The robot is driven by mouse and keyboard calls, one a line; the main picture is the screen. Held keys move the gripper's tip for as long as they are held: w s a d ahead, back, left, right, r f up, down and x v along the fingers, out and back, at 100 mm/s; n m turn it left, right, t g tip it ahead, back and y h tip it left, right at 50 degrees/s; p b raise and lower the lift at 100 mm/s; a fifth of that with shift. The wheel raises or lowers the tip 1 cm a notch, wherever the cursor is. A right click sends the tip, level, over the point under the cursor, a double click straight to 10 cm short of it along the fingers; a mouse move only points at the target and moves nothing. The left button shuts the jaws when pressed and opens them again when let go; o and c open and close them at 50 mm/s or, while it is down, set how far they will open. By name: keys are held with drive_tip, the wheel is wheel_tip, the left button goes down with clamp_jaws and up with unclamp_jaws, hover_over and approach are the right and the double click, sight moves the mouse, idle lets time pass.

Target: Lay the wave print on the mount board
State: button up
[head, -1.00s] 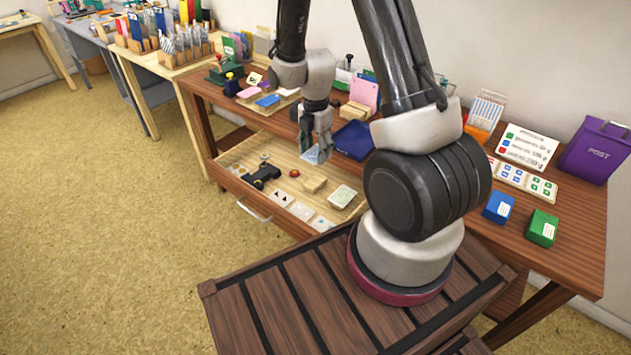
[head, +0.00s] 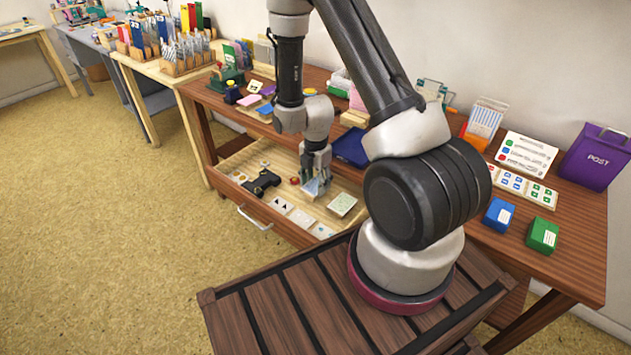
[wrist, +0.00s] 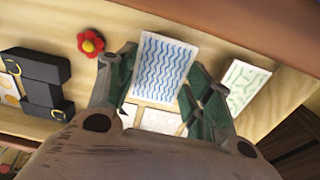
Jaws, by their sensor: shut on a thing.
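The wave print (wrist: 162,66), a white card with blue wavy lines, is held between the fingers of my gripper (wrist: 160,85). My gripper also shows in the head view (head: 315,172), shut on the print and low over the open drawer. The print shows there as a small pale patch (head: 313,187). In the wrist view a tan edge (wrist: 152,103) shows just below the print; it may be the mount board, mostly hidden by the print. I cannot tell whether the print touches it.
The drawer (head: 237,168) also holds a black punch-like tool (head: 262,183), a red flower-shaped piece (wrist: 90,43), and a green-patterned card (head: 342,204) close to the right. Small pale cards (head: 281,205) line its front. A blue tray (head: 352,147) stands on the tabletop behind.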

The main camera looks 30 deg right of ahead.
drive_tip(key=shift+f, duration=0.15)
drive_tip(key=shift+f, duration=0.25)
drive_tip(key=o, duration=0.7)
drive_tip(key=shift+r, duration=0.1)
